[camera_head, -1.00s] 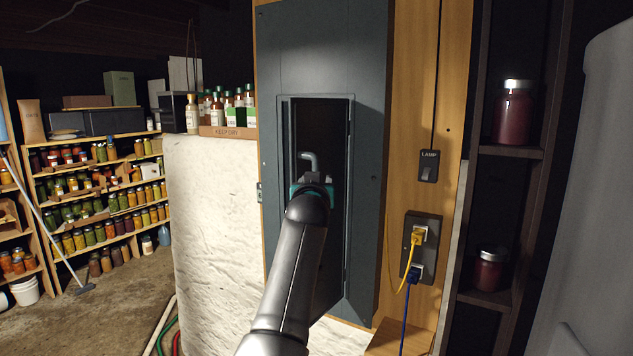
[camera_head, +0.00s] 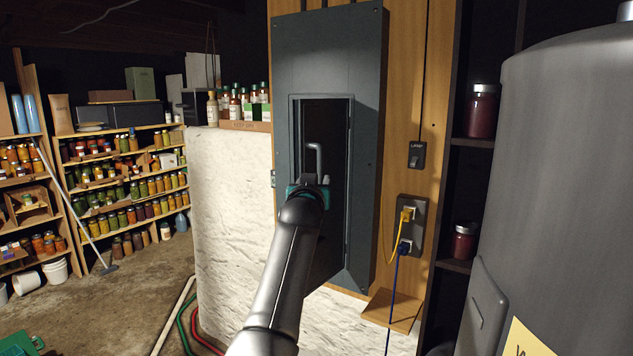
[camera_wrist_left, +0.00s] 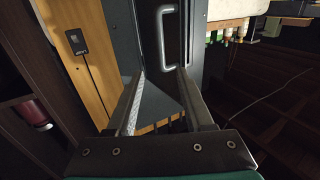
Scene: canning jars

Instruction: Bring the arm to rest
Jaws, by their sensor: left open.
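My left arm comes up from the bottom of the head view, and its gripper (camera_head: 308,190) is in front of the grey electrical panel (camera_head: 330,50). A pale bar handle (camera_head: 315,157) on the dark inset of the panel shows just above the gripper in the head view. In the left wrist view the two fingers of the left gripper (camera_wrist_left: 160,72) are apart with nothing between them. The handle (camera_wrist_left: 160,38) is beyond the fingertips, apart from them. My arm hides the lower part of the panel. My right gripper is not in view.
A lamp switch (camera_head: 415,155) and an outlet (camera_head: 410,225) with yellow and blue cords are right of the panel. A grey tank (camera_head: 560,150) stands at the right. Jar shelves (camera_head: 120,190) fill the back left. The floor (camera_head: 140,290) at left has hoses and a broom.

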